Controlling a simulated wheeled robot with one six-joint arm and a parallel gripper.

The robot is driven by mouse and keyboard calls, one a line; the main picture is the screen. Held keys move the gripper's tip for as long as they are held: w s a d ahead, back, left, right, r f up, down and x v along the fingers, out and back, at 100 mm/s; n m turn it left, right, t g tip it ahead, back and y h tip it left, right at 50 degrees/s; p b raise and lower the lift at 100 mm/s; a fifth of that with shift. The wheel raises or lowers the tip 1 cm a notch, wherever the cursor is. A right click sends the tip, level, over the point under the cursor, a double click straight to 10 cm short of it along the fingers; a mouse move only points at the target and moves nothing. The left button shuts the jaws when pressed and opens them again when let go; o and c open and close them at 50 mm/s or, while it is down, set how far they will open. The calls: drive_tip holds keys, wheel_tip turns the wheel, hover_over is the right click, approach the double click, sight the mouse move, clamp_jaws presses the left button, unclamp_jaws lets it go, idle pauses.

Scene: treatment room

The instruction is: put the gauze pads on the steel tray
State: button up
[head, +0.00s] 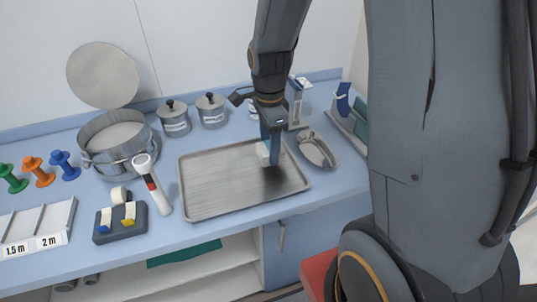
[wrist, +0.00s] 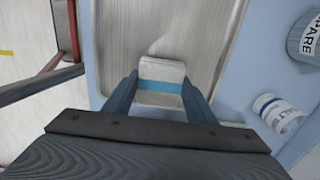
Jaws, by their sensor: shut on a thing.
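The gauze pads are a small white stack with a blue band, seen in the wrist view (wrist: 162,72) and partly hidden in the head view (head: 262,152). My gripper (head: 270,153) is shut on them; in the wrist view its two blue fingers (wrist: 162,95) stand on either side of the stack. The steel tray (head: 225,180) is a flat, rimmed tray on the blue counter. The gauze pads are over its right rear part, low down. I cannot tell whether they touch the tray. The tray also shows in the wrist view (wrist: 185,25).
An oval steel dish (head: 317,150) stands right of the tray. A reflex-hammer-like white tool (head: 155,185) lies left of it. Two lidded steel jars (head: 174,120) (head: 211,110) stand behind, and a round steel drum (head: 118,140) stands at the left rear. The tray's left part is bare.

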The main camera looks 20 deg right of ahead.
drive_tip(key=shift+f+p, duration=0.3)
drive_tip(key=shift+f, duration=1.45)
drive_tip(key=shift+f, duration=0.1)
drive_tip(key=o, duration=1)
wheel_tip(320, 180, up, 12)
drive_tip(key=b, duration=0.2)
drive_tip(key=shift+b, duration=0.3)
drive_tip(key=s+f+n, duration=0.2)
drive_tip(key=s+n, duration=0.2)
drive_tip(key=n, duration=0.5)
drive_tip(key=s+f+n+t, duration=0.1)
drive_tip(key=s+f+n, duration=0.2)
drive_tip(key=n, duration=0.6)
drive_tip(key=shift+s+a+f, duration=0.2)
drive_tip(key=shift+s, duration=1)
